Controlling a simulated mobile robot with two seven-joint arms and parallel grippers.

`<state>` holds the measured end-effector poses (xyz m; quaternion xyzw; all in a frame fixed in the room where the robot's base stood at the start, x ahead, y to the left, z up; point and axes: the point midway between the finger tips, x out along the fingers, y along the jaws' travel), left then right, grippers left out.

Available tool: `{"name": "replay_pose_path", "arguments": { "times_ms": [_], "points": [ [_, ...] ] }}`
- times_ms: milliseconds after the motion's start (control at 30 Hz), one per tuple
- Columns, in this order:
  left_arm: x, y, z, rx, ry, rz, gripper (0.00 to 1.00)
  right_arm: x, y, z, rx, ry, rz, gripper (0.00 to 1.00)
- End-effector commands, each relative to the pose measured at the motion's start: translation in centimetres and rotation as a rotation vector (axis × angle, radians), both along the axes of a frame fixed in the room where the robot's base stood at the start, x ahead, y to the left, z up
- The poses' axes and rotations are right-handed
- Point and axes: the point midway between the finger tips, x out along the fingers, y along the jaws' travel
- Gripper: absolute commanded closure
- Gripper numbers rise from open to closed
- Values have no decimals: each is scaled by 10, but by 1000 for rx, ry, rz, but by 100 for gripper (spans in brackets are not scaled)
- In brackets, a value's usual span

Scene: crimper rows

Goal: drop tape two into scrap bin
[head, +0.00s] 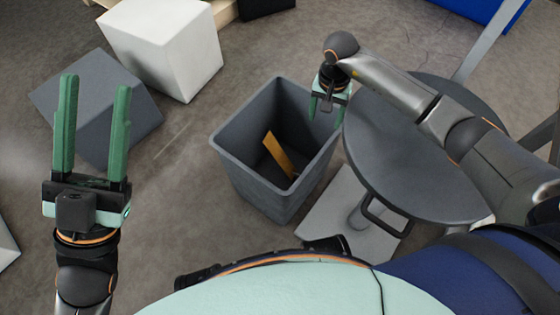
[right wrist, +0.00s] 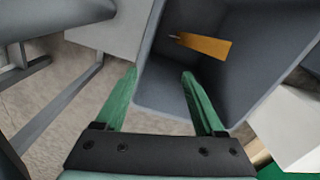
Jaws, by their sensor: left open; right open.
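The grey scrap bin (head: 258,188) stands on the floor in the middle of the head view, its top open. A flat orange-yellow strip (head: 277,153) leans inside it; I cannot tell for sure that it is tape two. The strip also shows inside the bin in the right wrist view (right wrist: 206,46). My right gripper (head: 327,108) is open and empty by the bin's right rim, its fingers pointing down. In the right wrist view its fingers (right wrist: 159,75) are apart with nothing between them. My left gripper (head: 96,88) is open and empty at the left, away from the bin.
A round dark table (head: 400,165) with a handle stands right of the bin, close to its rim, under my right arm. Its pale base (head: 335,210) lies on the floor. A white cube (head: 160,45) and a grey cube (head: 85,100) stand at upper left. Floor between cubes and bin is clear.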

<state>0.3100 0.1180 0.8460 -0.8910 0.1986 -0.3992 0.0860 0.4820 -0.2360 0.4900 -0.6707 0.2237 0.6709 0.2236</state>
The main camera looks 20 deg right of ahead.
Motion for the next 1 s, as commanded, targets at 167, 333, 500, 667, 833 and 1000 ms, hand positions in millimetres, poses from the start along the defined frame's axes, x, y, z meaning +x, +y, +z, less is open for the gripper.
{"name": "replay_pose_path", "arguments": {
  "times_ms": [167,333,500,667,833,1000],
  "points": [
    [0,1,10,-6,1,-2,50,1,-1,21,-1,-5,1,29],
    [0,2,26,-22,0,-7,50,1,-1,59,-3,-5,1,29],
    [-1,4,39,-17,-11,-1,50,1,-1,94,-1,-4,0,29],
    [-2,4,46,-8,-27,9,50,0,0,115,-1,-2,1,29],
    [-2,5,49,-12,-32,17,50,0,0,125,0,0,0,29],
    [-2,6,49,-11,-31,19,50,0,0,125,0,0,0,29]
  ]
}}
